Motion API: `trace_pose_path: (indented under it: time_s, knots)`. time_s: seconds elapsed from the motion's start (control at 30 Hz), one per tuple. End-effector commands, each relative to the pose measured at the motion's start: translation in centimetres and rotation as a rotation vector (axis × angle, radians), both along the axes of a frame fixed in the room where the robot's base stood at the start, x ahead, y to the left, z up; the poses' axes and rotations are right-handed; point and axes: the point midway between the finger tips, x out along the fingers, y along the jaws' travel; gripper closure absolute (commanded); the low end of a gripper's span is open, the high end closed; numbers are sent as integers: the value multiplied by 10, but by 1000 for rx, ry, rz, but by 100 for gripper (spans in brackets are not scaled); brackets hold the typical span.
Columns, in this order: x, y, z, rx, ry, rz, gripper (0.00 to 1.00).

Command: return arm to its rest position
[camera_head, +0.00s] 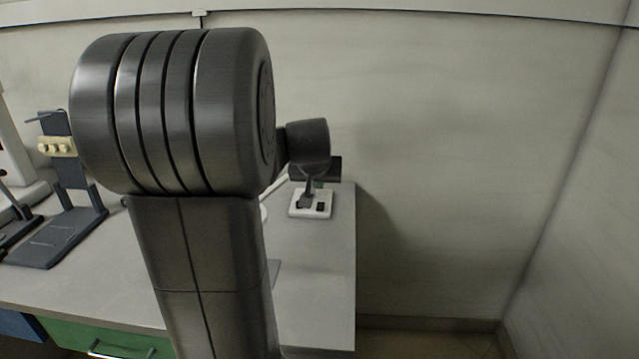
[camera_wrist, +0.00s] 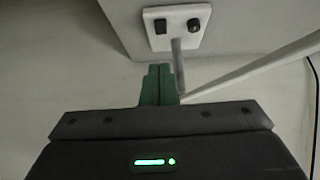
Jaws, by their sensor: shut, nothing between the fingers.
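My gripper (camera_wrist: 159,70) shows in the wrist view with its two green fingers pressed together and nothing between them. In the head view my arm fills the middle left and covers much of the counter; the gripper cannot be clearly made out there. A white base with two black parts (camera_head: 322,207) stands on the counter beyond my arm. A similar white plate with two black knobs (camera_wrist: 162,26) shows at the top of the wrist view, past the fingertips. A grey rod (camera_wrist: 178,62) and a pale slanting bar (camera_wrist: 262,67) appear beside the fingers.
The pale counter (camera_head: 325,290) ends at a right edge, with open floor beyond it and walls behind and at right. A dark stand with cream pieces (camera_head: 70,185) is on the counter at left. A green drawer (camera_head: 100,341) is below the counter front.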

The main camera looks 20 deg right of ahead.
Motion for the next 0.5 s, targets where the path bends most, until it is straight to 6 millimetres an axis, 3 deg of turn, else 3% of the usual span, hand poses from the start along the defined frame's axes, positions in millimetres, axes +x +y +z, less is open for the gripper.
trace_pose_path:
  time_s: [0.5]
  knots:
    - [-6,3,4,0,1,0,100]
